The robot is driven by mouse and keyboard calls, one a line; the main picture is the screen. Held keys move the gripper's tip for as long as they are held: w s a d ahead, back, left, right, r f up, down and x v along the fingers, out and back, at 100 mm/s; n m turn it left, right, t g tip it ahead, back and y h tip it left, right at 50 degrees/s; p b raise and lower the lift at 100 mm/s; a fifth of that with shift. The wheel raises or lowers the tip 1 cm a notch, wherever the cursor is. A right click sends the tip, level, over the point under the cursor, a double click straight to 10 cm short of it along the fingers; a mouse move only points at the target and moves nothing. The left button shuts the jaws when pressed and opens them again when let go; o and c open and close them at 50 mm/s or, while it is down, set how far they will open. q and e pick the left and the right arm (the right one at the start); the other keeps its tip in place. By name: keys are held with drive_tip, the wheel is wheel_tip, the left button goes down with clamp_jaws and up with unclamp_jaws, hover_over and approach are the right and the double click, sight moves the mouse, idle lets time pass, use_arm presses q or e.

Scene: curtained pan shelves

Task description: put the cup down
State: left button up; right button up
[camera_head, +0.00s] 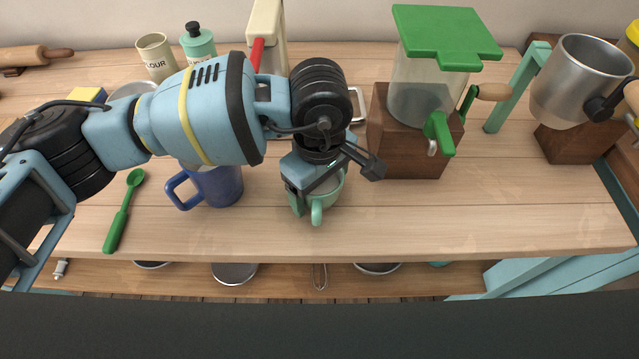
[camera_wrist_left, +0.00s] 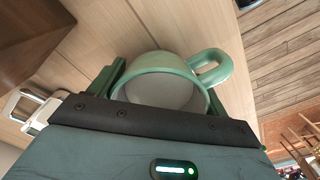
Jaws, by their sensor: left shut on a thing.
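The cup is mint green with a pale inside. In the head view the cup (camera_head: 331,197) is under my left gripper (camera_head: 318,196), near the front of the wooden counter, with its handle toward the front edge. In the left wrist view the cup (camera_wrist_left: 165,72) sits between the fingers of my left gripper (camera_wrist_left: 160,88), which is shut on it. The cup looks upright. I cannot tell whether its base touches the counter (camera_head: 480,215). My right gripper is not in view.
A blue mug (camera_head: 218,187) and a green spoon (camera_head: 122,212) are left of the cup. A dispenser with a green lid (camera_head: 445,35) stands on a wooden block (camera_head: 400,150) to the right. A metal pitcher (camera_head: 575,85) is farther right. The counter between them and the front edge is clear.

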use_arm(q)
drive_tip(key=shift+f, duration=0.15)
drive_tip(key=shift+f, duration=0.15)
drive_tip(key=o, duration=1.2)
drive_tip(key=r, duration=0.4)
drive_tip(key=d+r+b, duration=0.1)
drive_tip(key=r, duration=0.2)
drive_tip(key=shift+s, duration=0.3)
drive_tip(key=shift+a+r, duration=0.1)
drive_tip(key=shift+r, duration=0.4)
